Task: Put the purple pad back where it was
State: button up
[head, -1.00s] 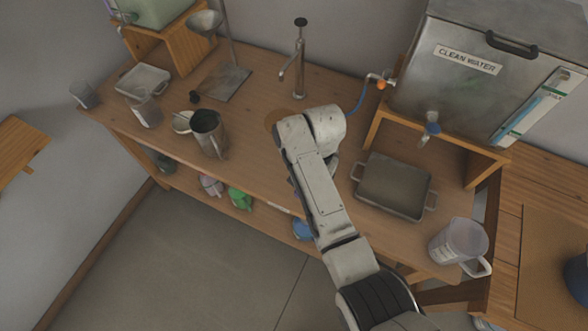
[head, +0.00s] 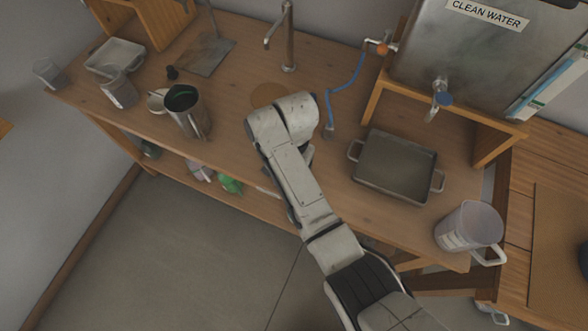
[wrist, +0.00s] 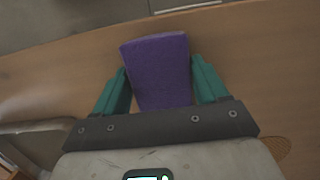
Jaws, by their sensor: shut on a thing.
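The purple pad (wrist: 158,72) shows in the wrist view as a flat, roughly rectangular piece between the teal fingers of my gripper (wrist: 160,66). The gripper is shut on it, with the pad's far end sticking out past the fingertips. Behind the pad are the wooden bench top (wrist: 60,75) and, farther up the picture, the bench edge and grey floor. In the head view, my wrist hides the gripper and pad. My wrist is over the front middle of the bench (head: 225,120), left of the metal tray (head: 395,165).
A metal pitcher (head: 188,112) stands left of my arm, and a tap (head: 288,40) rises behind it. A blue hose (head: 345,90) hangs behind my wrist. A clear jug (head: 470,230) stands at the right corner. Bare wood lies between pitcher and arm.

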jog(key=shift+f, duration=0.1)
jog(key=o, duration=1)
jog(key=shift+w+d+r+p, duration=0.1)
jog(key=shift+w+r+p, duration=0.25)
jog(key=shift+r, duration=1.7)
jog(key=shift+w+d+r+p, duration=0.2)
jog(key=shift+r+p, duration=0.25)
jog(key=shift+r, duration=1.55)
jog(key=shift+w+d+r+p, duration=0.1)
jog(key=shift+w+r+p, duration=0.25)
jog(key=shift+r, duration=1.7)
